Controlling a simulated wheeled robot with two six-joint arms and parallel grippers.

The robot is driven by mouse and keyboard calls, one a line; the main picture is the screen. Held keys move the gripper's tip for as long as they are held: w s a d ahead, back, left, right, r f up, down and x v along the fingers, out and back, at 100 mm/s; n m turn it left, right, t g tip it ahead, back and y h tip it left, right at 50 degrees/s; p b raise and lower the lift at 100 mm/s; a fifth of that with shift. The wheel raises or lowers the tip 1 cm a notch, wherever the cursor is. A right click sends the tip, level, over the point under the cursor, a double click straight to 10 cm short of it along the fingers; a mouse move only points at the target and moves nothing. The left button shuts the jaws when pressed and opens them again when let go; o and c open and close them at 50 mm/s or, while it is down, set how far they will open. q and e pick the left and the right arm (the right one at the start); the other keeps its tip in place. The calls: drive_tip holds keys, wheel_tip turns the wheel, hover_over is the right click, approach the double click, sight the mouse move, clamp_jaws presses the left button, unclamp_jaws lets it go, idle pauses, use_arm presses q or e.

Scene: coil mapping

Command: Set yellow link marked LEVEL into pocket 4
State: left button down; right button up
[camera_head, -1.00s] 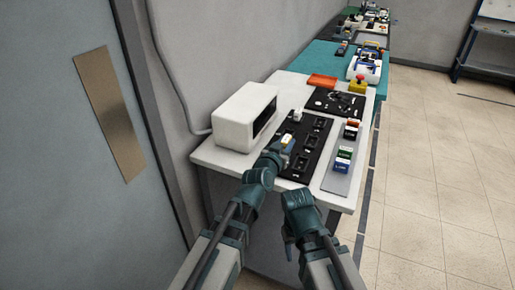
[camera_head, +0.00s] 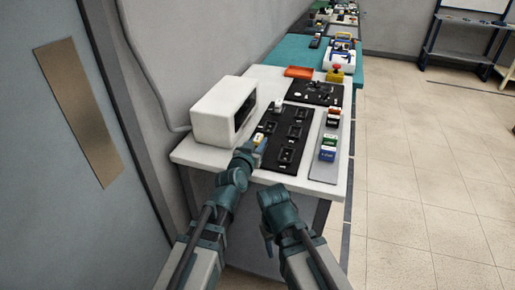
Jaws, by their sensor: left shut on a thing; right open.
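My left gripper (camera_head: 252,148) is shut on a small yellow-and-white link (camera_head: 259,139) at the left edge of the black pocket board (camera_head: 287,166). I cannot read a mark on the link, nor tell whether it touches the board. The board has two rows of dark square pockets; the pocket numbers are too small to read. A white piece (camera_head: 278,105) stands at the board's far left end. My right gripper (camera_head: 268,236) is open and empty, in front of the table's near edge, low in the picture.
A white box-shaped device (camera_head: 222,112) stands at the left.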

use_arm(q)
drive_tip(key=shift+f, duration=0.2)
use_arm(e)
drive_tip(key=shift+f, duration=0.25)
use_arm(q)
drive_tip(key=shift+f, duration=0.3)
drive_tip(key=c, duration=0.7)
unclamp_jaws()
use_arm(e)
drive_tip(key=shift+f, duration=0.3)
use_arm(q)
drive_tip(key=shift+o, duration=0.2)
drive_tip(key=shift+r, duration=0.1)
use_arm(e)
drive_tip(key=shift+r, duration=0.1)
